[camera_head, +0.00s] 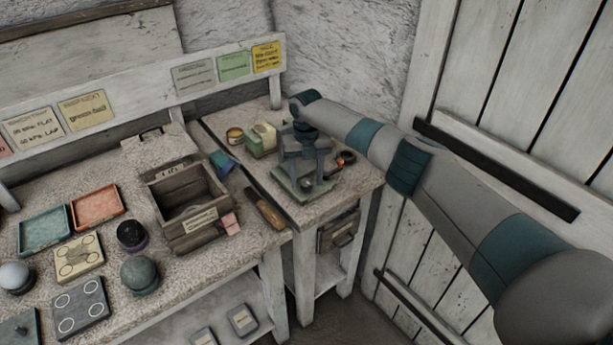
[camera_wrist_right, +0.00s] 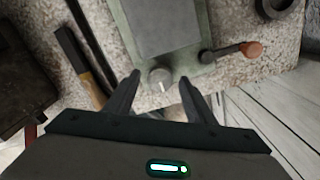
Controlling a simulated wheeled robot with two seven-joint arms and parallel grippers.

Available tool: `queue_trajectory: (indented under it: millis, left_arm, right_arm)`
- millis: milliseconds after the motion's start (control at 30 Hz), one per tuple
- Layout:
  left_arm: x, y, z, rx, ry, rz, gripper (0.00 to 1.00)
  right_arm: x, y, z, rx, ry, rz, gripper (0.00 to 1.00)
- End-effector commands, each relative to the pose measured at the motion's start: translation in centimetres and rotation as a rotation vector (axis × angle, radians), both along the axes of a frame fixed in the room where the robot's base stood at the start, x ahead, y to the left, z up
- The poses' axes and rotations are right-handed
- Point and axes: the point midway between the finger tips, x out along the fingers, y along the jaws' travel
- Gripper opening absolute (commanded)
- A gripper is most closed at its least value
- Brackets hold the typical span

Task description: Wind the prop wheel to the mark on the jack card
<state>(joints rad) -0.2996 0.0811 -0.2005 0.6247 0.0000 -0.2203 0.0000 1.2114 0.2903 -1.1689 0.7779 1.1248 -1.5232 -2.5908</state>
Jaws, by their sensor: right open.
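A green-based device (camera_head: 301,194) stands at the right end of the bench, partly hidden by my right gripper. In the right wrist view its green body (camera_wrist_right: 195,58) has a round grey knob (camera_wrist_right: 160,77) with a white line at its near edge, perhaps the prop wheel. A crank with an orange end (camera_wrist_right: 250,49) sticks out to its right. My right gripper (camera_head: 307,168) points down over the device; in the wrist view its open fingers (camera_wrist_right: 160,83) lie either side of the knob, with gaps. Cards, grey (camera_head: 194,74), green (camera_head: 233,66) and yellow (camera_head: 267,57), are on the back rail; their text is unreadable.
A wooden box (camera_head: 187,207) stands left of the device, with a wooden-handled tool (camera_head: 268,211) between. A tin (camera_head: 235,136) and a pale green block (camera_head: 261,140) stand behind. Trays, plates and spheres fill the bench's left. A plank wall (camera_head: 540,110) is on the right.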

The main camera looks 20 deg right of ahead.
Motion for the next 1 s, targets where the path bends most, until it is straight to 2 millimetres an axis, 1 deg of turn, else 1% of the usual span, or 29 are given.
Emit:
queue_trajectory:
  millis: [133, 367, 400, 467, 500, 567, 833, 1000]
  left_arm:
    - [-0.15, -0.03, 0.1, 0.0, 0.002, -0.001, 0.36]
    - [-0.26, -0.1, 0.05, -0.001, 0.004, 0.0, 0.36]
    - [-0.27, -0.12, 0.05, -0.001, 0.004, 0.0, 0.36]
    - [-0.27, -0.13, 0.04, -0.001, 0.004, 0.0, 0.36]
    - [-0.27, -0.14, 0.04, -0.001, 0.004, 0.0, 0.36]
    - [-0.28, -0.13, 0.04, -0.001, 0.004, 0.0, 0.36]
    - [-0.29, -0.1, 0.04, -0.001, 0.005, 0.001, 0.36]
    - [-0.3, -0.08, 0.04, 0.0, 0.005, 0.001, 0.36]
  right_arm:
    - [-0.01, -0.03, -0.42, -0.001, 0.0, 0.0, 0.5]
    - [0.0, -0.02, -0.45, -0.001, 0.0, 0.0, 0.5]
    - [0.0, -0.02, -0.45, -0.001, 0.0, 0.0, 0.45]
    - [0.0, -0.01, -0.44, -0.001, 0.0, 0.0, 0.31]
    - [0.0, -0.01, -0.43, -0.001, 0.0, 0.0, 0.21]
    - [0.0, -0.01, -0.43, -0.001, 0.0, 0.0, 0.08]
    - [0.01, -0.01, -0.4, 0.0, 0.0, -0.01, 0.08]
    - [0.02, 0.0, -0.38, 0.0, -0.001, -0.05, 0.08]
